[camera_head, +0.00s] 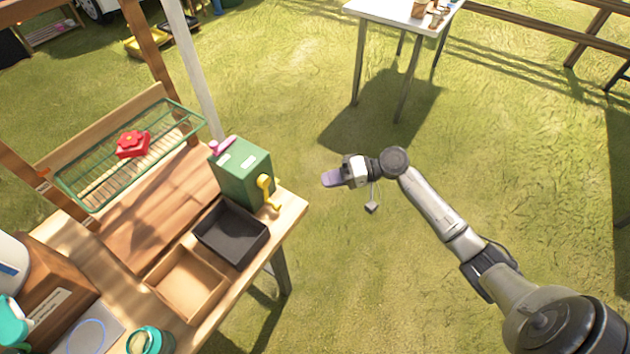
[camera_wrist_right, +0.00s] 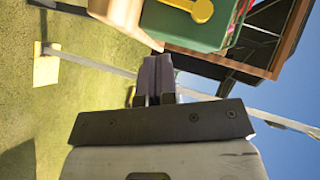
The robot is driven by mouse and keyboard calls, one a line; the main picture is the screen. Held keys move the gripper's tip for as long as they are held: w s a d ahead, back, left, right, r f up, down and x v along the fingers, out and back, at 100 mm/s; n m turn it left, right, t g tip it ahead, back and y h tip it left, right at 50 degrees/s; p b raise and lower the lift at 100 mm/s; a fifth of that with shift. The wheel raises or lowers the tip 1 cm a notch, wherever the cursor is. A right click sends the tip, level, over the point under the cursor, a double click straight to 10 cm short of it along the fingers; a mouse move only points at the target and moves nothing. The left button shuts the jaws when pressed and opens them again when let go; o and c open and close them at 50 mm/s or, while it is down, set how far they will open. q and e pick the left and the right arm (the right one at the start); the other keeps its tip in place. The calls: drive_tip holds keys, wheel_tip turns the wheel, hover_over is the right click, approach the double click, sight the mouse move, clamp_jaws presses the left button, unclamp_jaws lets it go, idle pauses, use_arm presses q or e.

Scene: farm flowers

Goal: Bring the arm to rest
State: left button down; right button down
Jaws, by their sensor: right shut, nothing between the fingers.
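My right gripper (camera_head: 332,178) is out over the grass, to the right of the wooden workbench (camera_head: 290,212). Its purple-grey fingers are closed together with nothing between them. They also show shut in the right wrist view (camera_wrist_right: 155,78). The gripper is apart from the bench and from the green box (camera_head: 243,172) with a yellow crank handle (camera_head: 266,190) at the bench's right end. In the right wrist view the green box (camera_wrist_right: 190,25) appears beyond the fingertips. My left gripper does not show in either view.
The bench holds a black tray (camera_head: 231,232), a wooden tray (camera_head: 187,284), a green wire rack (camera_head: 75,190) with a red flower block (camera_head: 132,144), and a teal-lidded jar (camera_head: 150,341). A white table (camera_head: 385,10) stands at the back. Open grass (camera_head: 400,270) surrounds my right arm.

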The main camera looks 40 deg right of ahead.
drive_tip(key=shift+s+d+r, duration=0.15)
drive_tip(key=shift+s+d, duration=0.25)
drive_tip(key=shift+d, duration=0.15)
